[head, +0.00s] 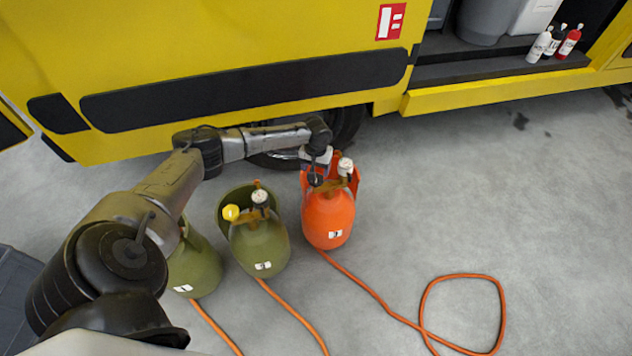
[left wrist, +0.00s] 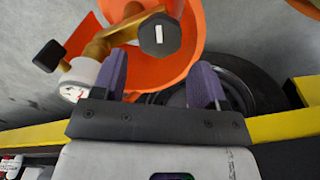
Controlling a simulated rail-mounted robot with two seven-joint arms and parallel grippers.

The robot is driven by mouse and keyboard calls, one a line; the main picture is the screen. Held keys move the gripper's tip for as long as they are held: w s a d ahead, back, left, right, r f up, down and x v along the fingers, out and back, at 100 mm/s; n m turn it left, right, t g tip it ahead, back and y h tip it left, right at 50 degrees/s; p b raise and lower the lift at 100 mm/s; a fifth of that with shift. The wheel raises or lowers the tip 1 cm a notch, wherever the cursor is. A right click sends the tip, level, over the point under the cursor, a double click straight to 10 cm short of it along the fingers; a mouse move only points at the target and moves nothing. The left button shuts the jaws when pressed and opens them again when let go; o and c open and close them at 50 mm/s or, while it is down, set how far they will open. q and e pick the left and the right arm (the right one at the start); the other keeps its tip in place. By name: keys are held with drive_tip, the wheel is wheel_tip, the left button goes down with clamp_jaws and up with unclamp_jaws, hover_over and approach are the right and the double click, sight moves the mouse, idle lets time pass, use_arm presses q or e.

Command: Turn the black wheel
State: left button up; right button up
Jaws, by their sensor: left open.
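The orange cylinder (head: 330,220) stands upright at the right end of a row of cylinders. Its black wheel (head: 315,180) sits on the valve at the top. In the left wrist view the black wheel (left wrist: 159,36) is faceted, with a white mark. My left gripper (head: 317,163) is over the orange cylinder's top, by the wheel. In the left wrist view its two purple fingers (left wrist: 161,68) are apart with nothing held. The wheel shows just beyond the fingertips, roughly between them; I cannot tell whether they touch. My right gripper is not in view.
A white gauge (left wrist: 82,76) and an orange collar (left wrist: 190,45) are close to the fingers. A green cylinder with a yellow wheel (head: 258,240) and another green cylinder (head: 193,265) stand left. The yellow vehicle (head: 230,40) is behind. An orange hose (head: 460,276) lies on otherwise open floor at right.

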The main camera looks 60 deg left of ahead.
use_arm(q)
drive_tip(key=shift+f+b, duration=1.3)
drive_tip(key=shift+f, duration=1.4)
